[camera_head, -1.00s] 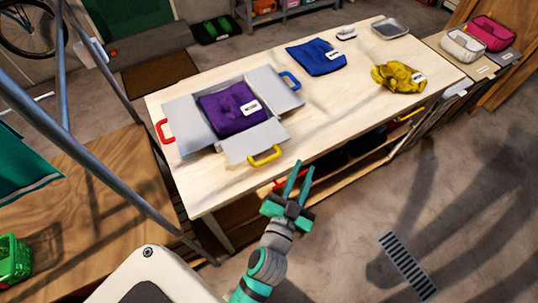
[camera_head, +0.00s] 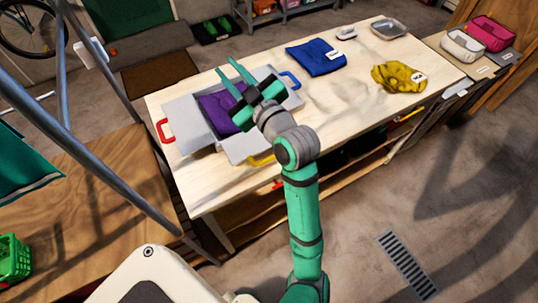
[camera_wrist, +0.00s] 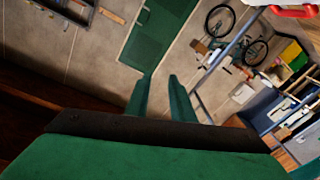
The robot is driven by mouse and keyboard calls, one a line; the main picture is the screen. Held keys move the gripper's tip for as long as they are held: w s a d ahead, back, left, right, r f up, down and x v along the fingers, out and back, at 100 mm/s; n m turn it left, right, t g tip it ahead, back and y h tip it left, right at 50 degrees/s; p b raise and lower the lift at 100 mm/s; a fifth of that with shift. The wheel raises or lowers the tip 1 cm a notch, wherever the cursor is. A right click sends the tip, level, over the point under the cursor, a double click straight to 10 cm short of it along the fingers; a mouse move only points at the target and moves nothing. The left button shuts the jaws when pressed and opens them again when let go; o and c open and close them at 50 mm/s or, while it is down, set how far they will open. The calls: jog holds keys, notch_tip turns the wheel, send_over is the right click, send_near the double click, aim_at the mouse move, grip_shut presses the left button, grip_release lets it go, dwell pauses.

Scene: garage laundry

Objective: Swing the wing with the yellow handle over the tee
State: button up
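The grey folding board lies on the pale worktable, with its wings spread flat. The purple tee (camera_head: 215,112) lies on its middle, partly hidden by my gripper. The wing with the yellow handle (camera_head: 235,148) is on the near side. Its yellow handle (camera_head: 260,160) is partly covered by my arm. The red handle (camera_head: 162,131) is at the left and the blue handle (camera_head: 291,80) at the right. My gripper (camera_head: 224,65) is above the board, fingers apart and empty, pointing away toward the far side. The fingers also show apart in the wrist view (camera_wrist: 157,85).
A blue folded garment (camera_head: 316,58), a yellow garment (camera_head: 398,77) and a grey tray (camera_head: 388,28) are on the worktable (camera_head: 330,110). Bare tabletop lies right of the board. A metal pole stands at the left. The wrist view shows a red handle (camera_wrist: 293,12) at top right.

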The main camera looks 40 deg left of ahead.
jog(key=s+a+f+n+g+h, duration=0.2)
jog(key=s+n+g, duration=0.1)
jog(key=n+g, duration=0.15)
jog(key=n+h, duration=0.8)
jog(key=h, duration=0.6)
send_near(268, 159)
jog(key=f, duration=0.5)
jog(key=a+f, duration=0.1)
jog(key=f, duration=0.2)
jog(key=shift+w, duration=0.4)
grip_shut()
